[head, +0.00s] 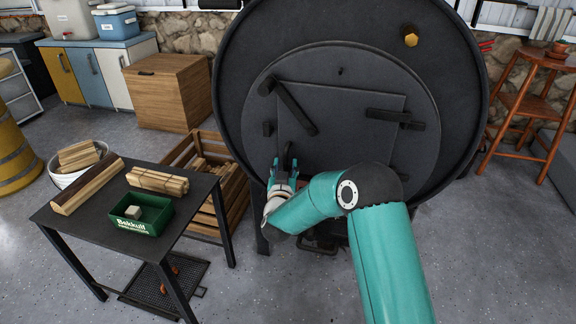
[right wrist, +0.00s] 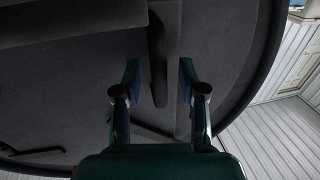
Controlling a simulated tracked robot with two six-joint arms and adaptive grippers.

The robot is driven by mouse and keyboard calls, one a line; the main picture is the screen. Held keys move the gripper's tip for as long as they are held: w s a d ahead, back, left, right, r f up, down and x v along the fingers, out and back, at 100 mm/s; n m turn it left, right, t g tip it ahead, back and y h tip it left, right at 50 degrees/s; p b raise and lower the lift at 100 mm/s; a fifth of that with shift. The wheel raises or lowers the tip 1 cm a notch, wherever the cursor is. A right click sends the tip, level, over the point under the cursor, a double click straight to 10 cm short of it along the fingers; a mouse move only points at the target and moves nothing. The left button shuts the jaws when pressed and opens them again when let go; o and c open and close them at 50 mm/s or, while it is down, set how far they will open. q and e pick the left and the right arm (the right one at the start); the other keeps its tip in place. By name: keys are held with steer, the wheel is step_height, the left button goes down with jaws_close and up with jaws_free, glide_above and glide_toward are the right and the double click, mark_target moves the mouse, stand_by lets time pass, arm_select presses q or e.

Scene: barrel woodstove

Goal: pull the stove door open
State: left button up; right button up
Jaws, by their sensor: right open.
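The stove door (head: 345,112) is a dark, flat, squarish panel on the round front of the black barrel stove (head: 345,20); it looks shut. A diagonal dark bar (head: 295,106) crosses its upper left corner, and a hinge-like strap (head: 395,118) sits at its right edge. A short dark handle (head: 288,156) is at the door's lower left. My right gripper (head: 283,172) is at this handle. In the right wrist view its open fingers (right wrist: 160,84) stand on either side of a dark upright bar (right wrist: 157,60); contact cannot be told. My left gripper is not in view.
A dark table (head: 115,235) at left holds split logs (head: 88,186), a wood bundle (head: 158,180) and a green box (head: 140,213). A wooden crate of firewood (head: 178,152) stands between table and stove. A wooden shelf stand (head: 530,105) is at right.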

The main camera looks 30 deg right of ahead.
steer(key=shift+w+d, duration=0.3)
steer(key=shift+w, duration=0.15)
jaws_close()
